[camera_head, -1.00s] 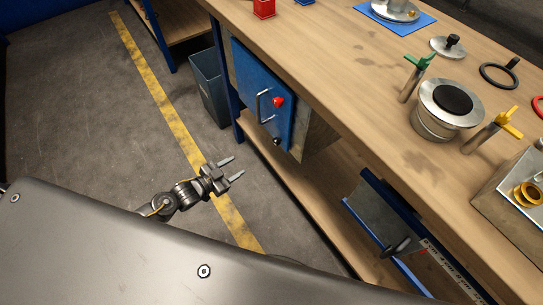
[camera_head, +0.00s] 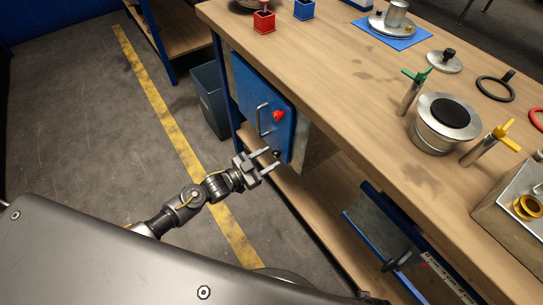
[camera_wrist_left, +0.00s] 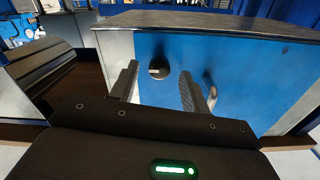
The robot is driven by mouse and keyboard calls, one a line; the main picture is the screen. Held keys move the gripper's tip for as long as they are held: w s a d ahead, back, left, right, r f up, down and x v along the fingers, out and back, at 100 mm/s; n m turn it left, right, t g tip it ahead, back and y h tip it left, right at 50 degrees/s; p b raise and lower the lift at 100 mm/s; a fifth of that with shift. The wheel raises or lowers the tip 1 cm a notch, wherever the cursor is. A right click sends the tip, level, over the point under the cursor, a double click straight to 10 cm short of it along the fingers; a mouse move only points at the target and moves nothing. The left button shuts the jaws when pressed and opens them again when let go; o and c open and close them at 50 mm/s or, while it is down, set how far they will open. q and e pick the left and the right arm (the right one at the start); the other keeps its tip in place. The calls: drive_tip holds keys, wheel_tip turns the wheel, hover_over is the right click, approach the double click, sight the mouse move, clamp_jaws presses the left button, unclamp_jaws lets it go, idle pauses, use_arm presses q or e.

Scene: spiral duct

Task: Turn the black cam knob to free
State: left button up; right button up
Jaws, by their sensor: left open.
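The black cam knob (camera_head: 276,153) is small and sits low on the blue door (camera_head: 271,100) of a cabinet under the bench. In the left wrist view the knob (camera_wrist_left: 159,69) is round and dark with a pale mark, on the blue panel. My left gripper (camera_head: 271,157) is open at the door's lower part, fingers pointing at the knob. In the wrist view the knob shows between its two fingertips (camera_wrist_left: 160,72). I cannot tell whether they touch it. My right gripper is not in view.
The door also bears a metal bar handle (camera_head: 263,120) and a red knob (camera_head: 278,115). A grey bin (camera_head: 211,98) stands left of the cabinet. The wooden bench top (camera_head: 350,90) holds several metal parts. The floor at left is clear.

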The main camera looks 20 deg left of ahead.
use_arm(q)
drive_tip(key=shift+x, duration=1)
drive_tip(key=c, duration=1)
